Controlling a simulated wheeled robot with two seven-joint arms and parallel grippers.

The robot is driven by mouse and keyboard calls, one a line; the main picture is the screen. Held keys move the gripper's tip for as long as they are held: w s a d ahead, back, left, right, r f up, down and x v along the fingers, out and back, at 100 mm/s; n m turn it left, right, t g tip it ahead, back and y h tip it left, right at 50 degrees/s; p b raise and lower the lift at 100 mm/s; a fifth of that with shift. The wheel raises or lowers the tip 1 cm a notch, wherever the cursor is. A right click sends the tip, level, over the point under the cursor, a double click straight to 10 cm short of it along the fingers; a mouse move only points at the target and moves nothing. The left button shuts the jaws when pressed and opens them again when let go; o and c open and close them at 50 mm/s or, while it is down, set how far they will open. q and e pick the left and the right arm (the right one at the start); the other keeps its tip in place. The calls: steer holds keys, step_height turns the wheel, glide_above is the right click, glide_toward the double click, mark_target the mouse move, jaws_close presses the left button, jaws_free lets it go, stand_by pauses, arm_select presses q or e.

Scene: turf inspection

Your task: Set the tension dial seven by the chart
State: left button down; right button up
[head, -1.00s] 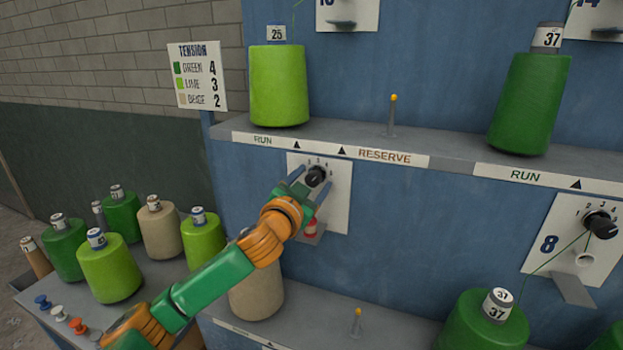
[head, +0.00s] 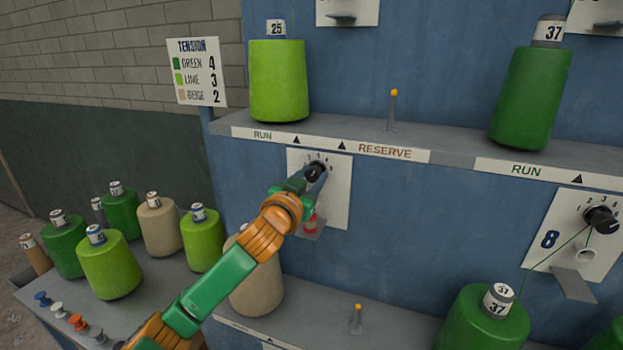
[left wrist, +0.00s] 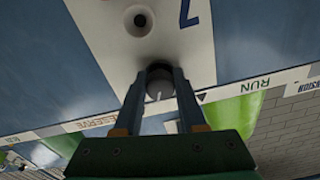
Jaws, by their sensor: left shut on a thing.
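The black tension dial (head: 315,172) sits on a white plate (head: 338,196) with small numbers above it. The plate's 7 shows in the left wrist view, where the dial (left wrist: 159,82) is between my finger ends. My left gripper (head: 312,177) is shut on the dial and partly covers it in the head view. Its fingers (left wrist: 160,88) also show in the left wrist view. The tension chart (head: 197,72) reads green 4, lime 3, beige 2. A lime cone (head: 279,82) labelled 25 stands on the shelf above, over the RUN mark. My right gripper is not in view.
Plate 8 with its dial (head: 601,220) is at the right, with green thread across it. A dark green cone (head: 532,100) stands on the shelf (head: 450,157) above. Several cones, such as a lime one (head: 109,267), crowd the lower left table. A peg (head: 393,108) stands bare.

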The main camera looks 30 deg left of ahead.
arm_select(q)
steer(key=n, duration=0.3)
steer(key=n+p, duration=0.1)
steer(key=n, duration=0.2)
steer(key=shift+d+n, duration=0.1)
steer(key=shift+n, duration=0.2)
steer(key=n+p, duration=0.2)
steer(key=n, duration=0.1)
steer(key=shift+r, duration=0.15)
steer(key=shift+d+n+p, duration=0.1)
steer(key=shift+n+p, duration=0.7)
steer(key=shift+n, duration=0.9)
steer(key=shift+c, duration=2.4)
jaws_free()
